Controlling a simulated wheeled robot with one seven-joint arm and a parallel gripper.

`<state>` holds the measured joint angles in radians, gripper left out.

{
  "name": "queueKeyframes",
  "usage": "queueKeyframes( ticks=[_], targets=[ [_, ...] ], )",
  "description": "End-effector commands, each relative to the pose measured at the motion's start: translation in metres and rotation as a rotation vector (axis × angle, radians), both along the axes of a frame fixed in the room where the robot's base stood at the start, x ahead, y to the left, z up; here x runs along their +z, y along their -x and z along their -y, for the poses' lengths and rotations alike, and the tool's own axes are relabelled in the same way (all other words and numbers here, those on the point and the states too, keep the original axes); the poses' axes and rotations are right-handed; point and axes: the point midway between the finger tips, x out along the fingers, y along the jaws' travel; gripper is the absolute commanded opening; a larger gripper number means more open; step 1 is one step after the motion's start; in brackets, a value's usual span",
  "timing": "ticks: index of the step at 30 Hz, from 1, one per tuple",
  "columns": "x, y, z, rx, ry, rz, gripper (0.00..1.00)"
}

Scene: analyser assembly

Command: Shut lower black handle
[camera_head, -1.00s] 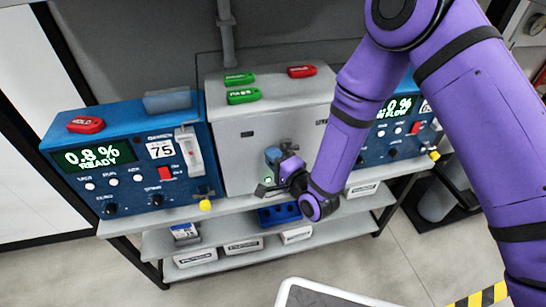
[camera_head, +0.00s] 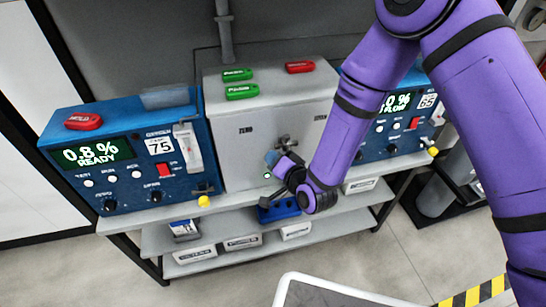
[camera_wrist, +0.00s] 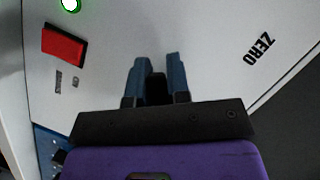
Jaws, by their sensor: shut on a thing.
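My gripper (camera_head: 273,160) is low at the front of the grey analyser cabinet (camera_head: 240,160). In the wrist view its two blue fingers (camera_wrist: 156,82) stand close on either side of a black piece (camera_wrist: 157,90), which I take for the lower black handle. The fingers and palm hide most of that piece. In the head view a dark grey cross-shaped fitting (camera_head: 286,143) shows on the cabinet front just above my gripper. How far the handle is turned cannot be told.
Blue instrument boxes stand left (camera_head: 135,155) and right (camera_head: 395,135) of the cabinet. A blue block (camera_head: 280,210) and several labelled bins lie on the shelves below. The wrist view shows a red rectangle (camera_wrist: 64,46), a lit green lamp (camera_wrist: 71,4) and a "ZERO" label (camera_wrist: 258,48).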

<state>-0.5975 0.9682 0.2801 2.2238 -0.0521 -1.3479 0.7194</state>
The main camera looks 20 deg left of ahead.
Motion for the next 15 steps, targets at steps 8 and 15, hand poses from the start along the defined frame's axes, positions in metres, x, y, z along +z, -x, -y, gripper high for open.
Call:
queueKeyframes(
  ticks=[8, 15],
  targets=[
    [-0.009, -0.005, 0.008, -0.002, 0.226, 0.139, 0.0],
    [-0.014, -0.01, 0.015, -0.001, 0.418, 0.257, 0.0]
  ],
)
